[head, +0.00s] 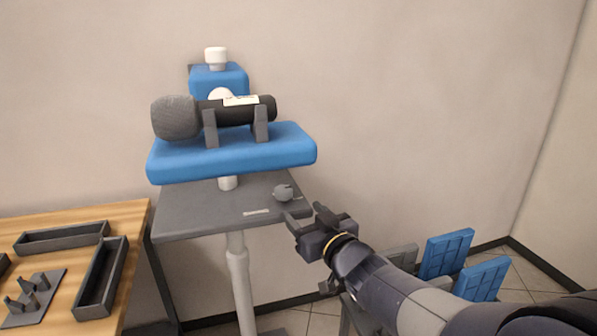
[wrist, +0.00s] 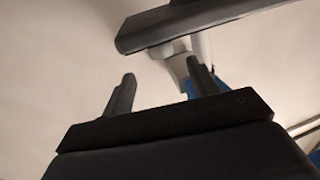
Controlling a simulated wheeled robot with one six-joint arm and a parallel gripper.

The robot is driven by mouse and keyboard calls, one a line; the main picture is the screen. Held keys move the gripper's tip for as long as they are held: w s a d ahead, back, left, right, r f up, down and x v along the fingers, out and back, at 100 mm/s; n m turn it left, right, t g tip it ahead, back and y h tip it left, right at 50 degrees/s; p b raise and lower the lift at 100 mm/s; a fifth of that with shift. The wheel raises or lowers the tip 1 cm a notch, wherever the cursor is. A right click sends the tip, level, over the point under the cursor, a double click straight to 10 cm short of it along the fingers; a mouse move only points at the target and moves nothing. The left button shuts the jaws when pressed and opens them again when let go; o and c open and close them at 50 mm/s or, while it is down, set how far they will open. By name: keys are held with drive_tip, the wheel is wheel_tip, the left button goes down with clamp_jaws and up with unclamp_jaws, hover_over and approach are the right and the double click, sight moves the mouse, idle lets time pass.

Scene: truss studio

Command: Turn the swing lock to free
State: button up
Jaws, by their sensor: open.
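A small grey knob (head: 284,192) with a thin pointer sits near the right edge of a dark grey plate (head: 190,212); it looks like the swing lock. A pale label strip (head: 256,211) lies on the plate near it, its text too small to read. My gripper (head: 307,217) is open and empty, just in front of the plate's right corner, apart from the knob. In the wrist view, my two fingers (wrist: 160,88) stand apart with nothing between them. A dark slab (wrist: 200,22) is beyond them, above a white post; the knob cannot be made out there.
Above the plate, a blue platform (head: 235,158) carries a black microphone (head: 175,118) in a grey cradle. A white knob (head: 215,55) tops the blue block behind it. A wooden table (head: 125,215) with grey trays stands left. Blue panels (head: 445,254) stand low right.

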sight(287, 192)
drive_tip(key=shift+w+r, duration=0.15)
drive_tip(key=shift+r, duration=0.3)
drive_tip(key=b+x, duration=0.1)
drive_tip(key=x, duration=0.9)
drive_tip(key=shift+w+a+r, duration=0.15)
drive_tip(key=shift+c, duration=0.4)
drive_tip(key=c, duration=0.9)
